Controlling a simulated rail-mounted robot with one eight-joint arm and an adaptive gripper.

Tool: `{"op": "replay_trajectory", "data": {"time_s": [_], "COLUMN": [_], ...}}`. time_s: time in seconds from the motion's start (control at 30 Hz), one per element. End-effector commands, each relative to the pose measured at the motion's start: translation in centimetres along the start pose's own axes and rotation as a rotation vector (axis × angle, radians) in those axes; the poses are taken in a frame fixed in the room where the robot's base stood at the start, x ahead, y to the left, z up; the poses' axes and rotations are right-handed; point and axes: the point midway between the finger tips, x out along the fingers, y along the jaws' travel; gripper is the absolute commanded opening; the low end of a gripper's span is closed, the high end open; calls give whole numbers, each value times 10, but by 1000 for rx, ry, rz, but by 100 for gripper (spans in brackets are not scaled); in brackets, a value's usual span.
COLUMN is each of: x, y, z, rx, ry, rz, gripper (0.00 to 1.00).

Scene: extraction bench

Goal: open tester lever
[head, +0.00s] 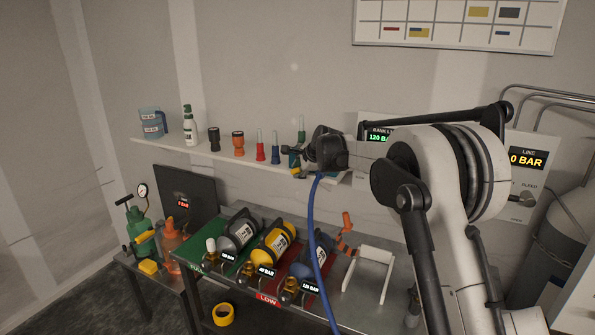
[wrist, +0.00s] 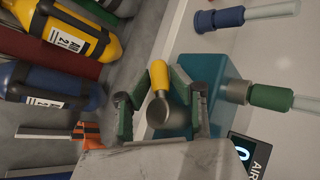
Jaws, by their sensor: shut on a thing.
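The tester is a teal block in the wrist view (wrist: 227,88), with a green fitting and clear tube on its right side. Its lever (wrist: 159,72) has a yellow handle and a round metal end. My gripper (wrist: 160,84) has its green-padded fingers on either side of the lever, closed on it. In the head view my gripper (head: 293,158) is at the wall shelf. A little yellow shows just below it, and my gripper and arm hide most of the tester.
The wall shelf (head: 222,150) carries bottles and coloured fittings left of my gripper. Below, the bench holds grey, yellow (head: 273,243) and blue cylinders and a white rack (head: 372,262). A blue hose (head: 314,230) hangs in front. A black-screened display (wrist: 243,154) is near the tester.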

Motion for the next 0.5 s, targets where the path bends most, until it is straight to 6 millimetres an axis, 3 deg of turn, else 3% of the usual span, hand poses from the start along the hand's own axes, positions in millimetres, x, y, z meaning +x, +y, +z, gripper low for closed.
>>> {"op": "replay_trajectory", "data": {"time_s": [0.5], "x": [3], "y": [8], "z": [-4], "rx": [-136], "ry": [177], "rz": [230], "gripper": [0]}}
